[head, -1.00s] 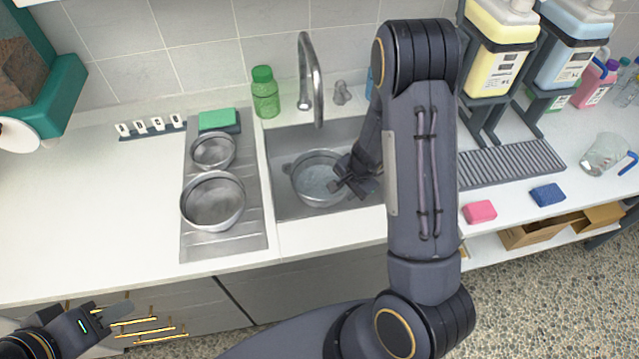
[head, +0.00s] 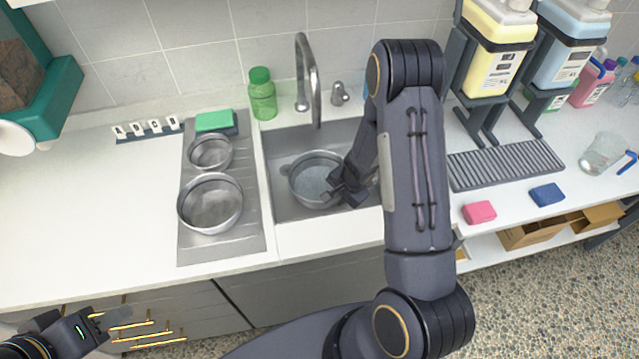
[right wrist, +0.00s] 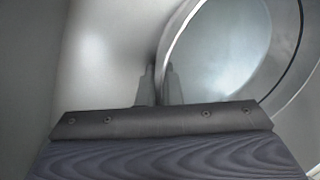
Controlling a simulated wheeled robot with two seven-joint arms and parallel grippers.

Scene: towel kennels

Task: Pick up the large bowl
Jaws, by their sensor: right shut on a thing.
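A round metal bowl (head: 309,184) sits in the sink, with a pale, bluish inside. My right gripper (head: 337,190) reaches down at its right rim and is shut on the bowl's wall. In the right wrist view the two fingers (right wrist: 158,88) meet at the rim of the bowl (right wrist: 225,50), seen from close above. A wide metal bowl (head: 211,204) and a smaller one (head: 210,153) stand on the drainboard to the left. My left gripper (head: 112,318) is low at the left, away from the bowls; its jaw opening is unclear.
The tap (head: 310,80) stands behind the sink (head: 285,212). A green bottle (head: 262,95) and a green sponge (head: 214,121) are at the back. Dispensers over a grating (head: 505,160) stand to the right. The left counter (head: 80,210) is mostly clear.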

